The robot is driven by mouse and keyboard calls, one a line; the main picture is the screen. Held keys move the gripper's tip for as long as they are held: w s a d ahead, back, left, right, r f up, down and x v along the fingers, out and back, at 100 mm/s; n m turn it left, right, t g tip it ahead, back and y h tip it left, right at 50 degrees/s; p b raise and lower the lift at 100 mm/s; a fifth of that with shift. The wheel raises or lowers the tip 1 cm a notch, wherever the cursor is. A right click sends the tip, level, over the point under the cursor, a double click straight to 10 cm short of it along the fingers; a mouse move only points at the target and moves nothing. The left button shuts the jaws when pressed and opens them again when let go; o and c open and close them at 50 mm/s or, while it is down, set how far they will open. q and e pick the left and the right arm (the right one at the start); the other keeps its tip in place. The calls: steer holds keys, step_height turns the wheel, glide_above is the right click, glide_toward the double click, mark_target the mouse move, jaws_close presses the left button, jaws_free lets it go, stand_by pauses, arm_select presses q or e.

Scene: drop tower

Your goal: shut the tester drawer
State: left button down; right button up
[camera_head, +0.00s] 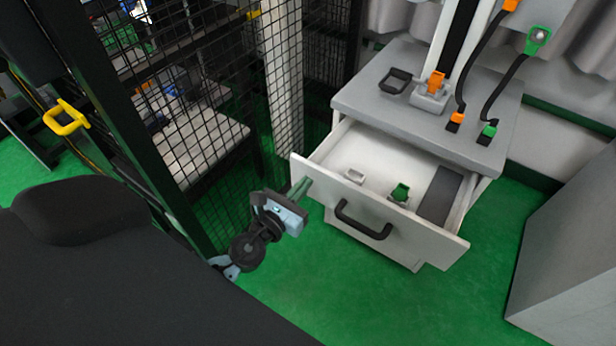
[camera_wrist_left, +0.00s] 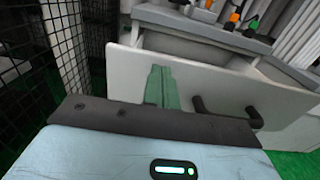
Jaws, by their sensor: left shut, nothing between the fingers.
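The tester drawer (camera_head: 415,247) is pulled out of the grey cabinet (camera_head: 350,97), with its white inside in view. Its front panel carries a black bar handle (camera_head: 362,222). My left gripper (camera_head: 301,187) is shut and empty at the left end of the front panel, left of the handle. In the left wrist view its green fingers (camera_wrist_left: 160,86) are together in front of the drawer front (camera_wrist_left: 205,88), and the handle (camera_wrist_left: 226,115) is to their right. I cannot tell whether the fingertips touch the panel. My right gripper is not in view.
A small white part (camera_head: 354,176) and a green part (camera_head: 400,193) lie in the drawer. A black mesh fence (camera_head: 190,110) stands close on the left. A grey box-shaped unit (camera_head: 570,255) stands at the right. Green floor (camera_head: 330,300) is clear before the drawer.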

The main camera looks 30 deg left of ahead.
arm_select(q)
steer(key=shift+w, duration=1.25)
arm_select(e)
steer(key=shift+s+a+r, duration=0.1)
arm_select(q)
steer(key=shift+w, duration=0.1)
